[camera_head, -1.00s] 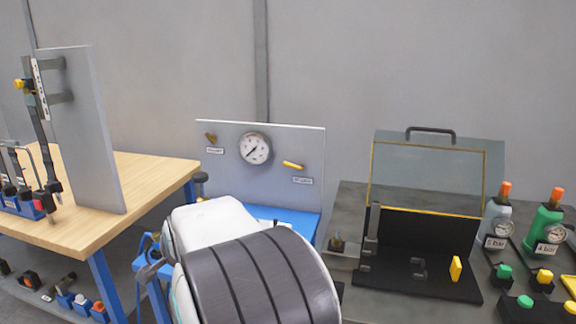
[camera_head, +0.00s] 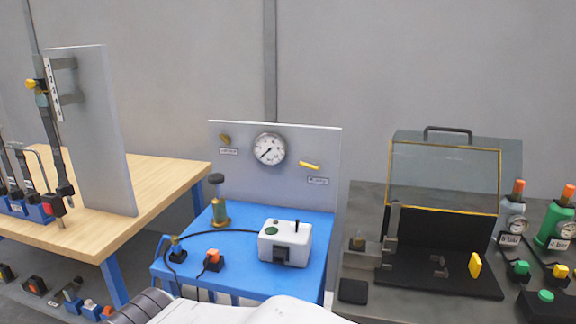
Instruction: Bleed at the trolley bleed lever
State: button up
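The blue trolley (camera_head: 245,268) stands in the middle of the head view with a grey panel (camera_head: 237,178) at its back. A yellow lever (camera_head: 309,165) sits on the panel right of the gauge, lying nearly level and tilted slightly down to the right. A darker brass lever (camera_head: 224,139) sits left of the gauge. A small label is under each lever, too small to read, so I cannot tell which is the bleed lever. The round white gauge (camera_head: 269,149) has its needle pointing lower left. My gripper is out of view; only my white arm shows at the bottom.
A white box (camera_head: 285,242), a brass pump-like fitting (camera_head: 220,205) with a hose, and an orange-topped connector (camera_head: 214,258) stand on the trolley. A wooden bench (camera_head: 165,180) is left. A grey bench with a clear-lidded case (camera_head: 445,175) is right.

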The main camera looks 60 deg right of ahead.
aim_at(301, 164)
jog(key=i+j, duration=0.35)
jog(key=i+j+u, duration=0.15)
jog(key=i+j, duration=0.2)
jog(key=i, duration=0.25)
jog(key=i+j, duration=0.25)
jog(key=i, duration=0.2)
